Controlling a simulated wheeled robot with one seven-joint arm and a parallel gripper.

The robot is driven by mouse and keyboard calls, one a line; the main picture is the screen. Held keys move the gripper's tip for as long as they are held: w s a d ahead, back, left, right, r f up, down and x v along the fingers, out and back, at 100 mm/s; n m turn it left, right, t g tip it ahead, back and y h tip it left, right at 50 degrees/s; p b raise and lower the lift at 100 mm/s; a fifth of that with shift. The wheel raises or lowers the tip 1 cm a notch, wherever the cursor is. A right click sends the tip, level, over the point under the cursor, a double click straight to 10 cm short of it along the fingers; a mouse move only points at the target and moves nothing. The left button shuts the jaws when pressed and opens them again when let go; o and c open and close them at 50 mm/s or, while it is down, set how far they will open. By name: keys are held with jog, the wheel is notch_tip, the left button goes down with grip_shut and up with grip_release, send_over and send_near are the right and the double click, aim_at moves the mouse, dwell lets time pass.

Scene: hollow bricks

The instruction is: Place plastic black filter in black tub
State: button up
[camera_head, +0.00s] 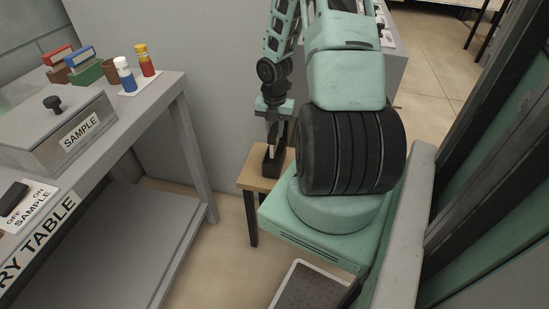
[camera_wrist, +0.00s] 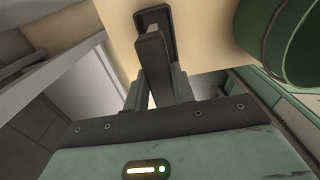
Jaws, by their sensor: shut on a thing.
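My gripper (camera_head: 275,132) points down over a small wooden-topped table. It is shut on a dark, narrow block, the black filter (camera_wrist: 150,52), which shows between the fingers in the wrist view. The black tub (camera_head: 270,168) stands upright on the small table, directly below my gripper. In the wrist view the tub's dark rim (camera_wrist: 169,19) shows just beyond the filter's far end, which overlaps the tub. I cannot tell whether the filter's lower end is inside the tub or above it. The tub's inside is mostly hidden.
A pale wall (camera_head: 180,40) is behind.

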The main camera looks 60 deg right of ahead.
jog(key=shift+f+b, duration=0.85)
jog(key=shift+f, duration=2.65)
jog(key=shift+f, duration=0.15)
jog(key=o, duration=1)
